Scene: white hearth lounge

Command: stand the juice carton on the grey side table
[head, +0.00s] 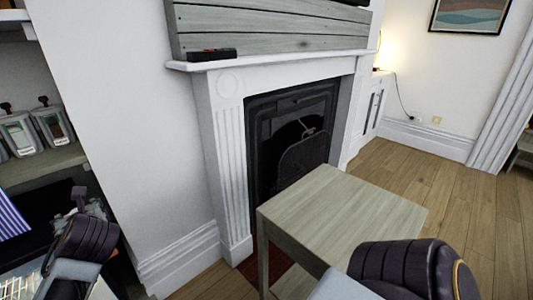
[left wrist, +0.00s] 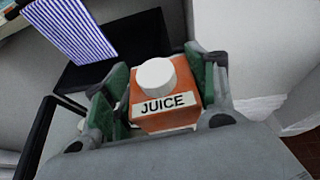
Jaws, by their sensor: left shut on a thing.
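The orange juice carton (left wrist: 165,112) has a white cap and a "JUICE" label and shows in the left wrist view. My left gripper (left wrist: 158,88) is shut on it, with green-padded fingers on both sides. In the head view my left gripper (head: 82,205) is at the lower left, in front of the shelving, and I cannot make out the carton there. The grey side table (head: 345,215) stands at lower centre in front of the fireplace, well right of my left gripper. Its visible top is bare. My right arm covers its near right corner; my right gripper is out of view.
A white fireplace (head: 230,150) with a dark insert stands behind the table. A small dark box (head: 212,54) lies on the mantel. Lidded containers (head: 50,125) sit on a shelf at left, above a blue-striped item (head: 10,217). Wooden floor (head: 440,190) is clear at right.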

